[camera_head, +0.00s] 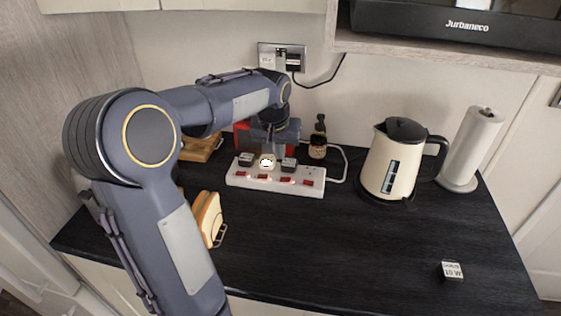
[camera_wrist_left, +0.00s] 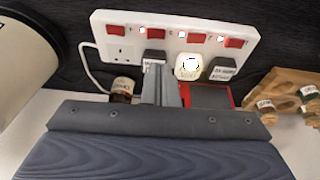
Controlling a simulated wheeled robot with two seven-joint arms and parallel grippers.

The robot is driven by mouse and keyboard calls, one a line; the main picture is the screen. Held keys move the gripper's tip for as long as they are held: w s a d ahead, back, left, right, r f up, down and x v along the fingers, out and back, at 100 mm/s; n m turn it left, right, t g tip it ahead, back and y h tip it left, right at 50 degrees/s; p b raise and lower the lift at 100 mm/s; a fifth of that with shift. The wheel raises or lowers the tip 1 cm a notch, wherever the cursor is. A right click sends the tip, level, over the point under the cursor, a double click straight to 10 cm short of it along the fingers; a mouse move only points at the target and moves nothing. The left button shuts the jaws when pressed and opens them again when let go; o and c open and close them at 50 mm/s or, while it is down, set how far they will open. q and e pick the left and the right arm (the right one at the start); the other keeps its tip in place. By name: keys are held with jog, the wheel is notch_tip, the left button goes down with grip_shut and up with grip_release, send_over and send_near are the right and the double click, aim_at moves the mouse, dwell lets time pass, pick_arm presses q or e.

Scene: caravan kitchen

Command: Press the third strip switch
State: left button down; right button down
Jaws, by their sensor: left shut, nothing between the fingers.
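The white power strip (camera_head: 232,180) lies on the dark counter near the back wall, with a row of several red switches. Counted from the left in the head view, the third switch (camera_head: 286,181) sits in front of a dark plug (camera_head: 289,164). The wrist view shows the strip (camera_wrist_left: 104,42) the other way round, with this switch (camera_wrist_left: 155,33) second from the left. My left gripper (camera_head: 268,152) is shut and empty, pointing down behind the strip. In the wrist view its fingers (camera_wrist_left: 160,72) stand near the dark plug, apart from the switch in the picture. My right gripper is out of view.
A white plug (camera_head: 267,162) and another dark plug (camera_head: 246,159) stand in the strip. A small bottle (camera_head: 318,138), a kettle (camera_head: 392,165) and a paper roll (camera_head: 473,145) stand to the right. A toast rack (camera_head: 209,217) is at left. The front counter is mostly clear.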

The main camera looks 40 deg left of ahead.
aim_at(288, 178)
pick_arm(q)
jog(key=v, duration=0.5)
jog(key=shift+d+r, duration=0.1)
jog(key=shift+w, duration=0.1)
jog(key=w+a+g+h, duration=0.2)
jog(key=w, duration=0.1)
jog(key=shift+r+g, duration=0.2)
jog(key=shift+g, duration=0.1)
jog(key=shift+f, duration=0.1)
jog(key=f, duration=0.4)
jog(key=d+f, duration=0.1)
jog(key=f, duration=0.4)
jog(key=w+f+p, duration=0.1)
jog(key=f, duration=0.3)
jog(key=shift+d+f, duration=0.3)
jog(key=shift+f, duration=0.05)
